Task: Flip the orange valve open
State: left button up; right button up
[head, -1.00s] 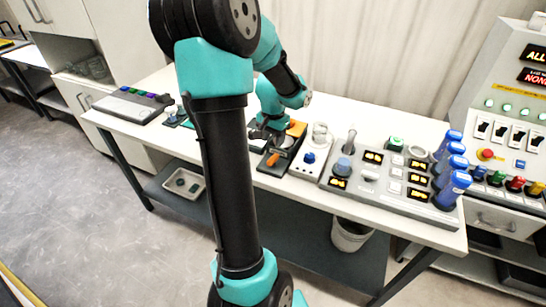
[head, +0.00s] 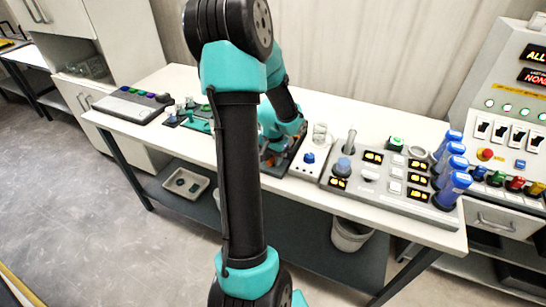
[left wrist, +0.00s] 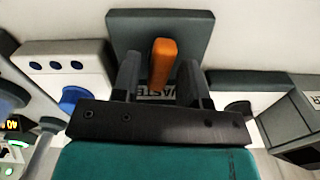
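The orange valve handle (left wrist: 162,62) stands out from a dark grey block (left wrist: 205,35) in the left wrist view. Lettering on the block is partly hidden behind my gripper. My left gripper (left wrist: 159,68) is open, with one finger on each side of the handle and a visible gap to each. In the head view my left gripper (head: 274,155) is low over the valve block on the table, and my arm hides most of the handle there. My right gripper is not in view.
A white panel with a blue knob (head: 309,158) stands just right of the valve. A grey console (head: 335,182) with lit displays and blue-capped bottles (head: 452,188) is farther right. A keypad (head: 130,106) lies at the table's left end. Green fittings (head: 197,122) stand left of my arm.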

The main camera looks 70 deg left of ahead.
pick_arm(q)
grip_shut()
jog(key=shift+n, duration=1.1)
jog(key=shift+o, duration=0.8)
grip_release()
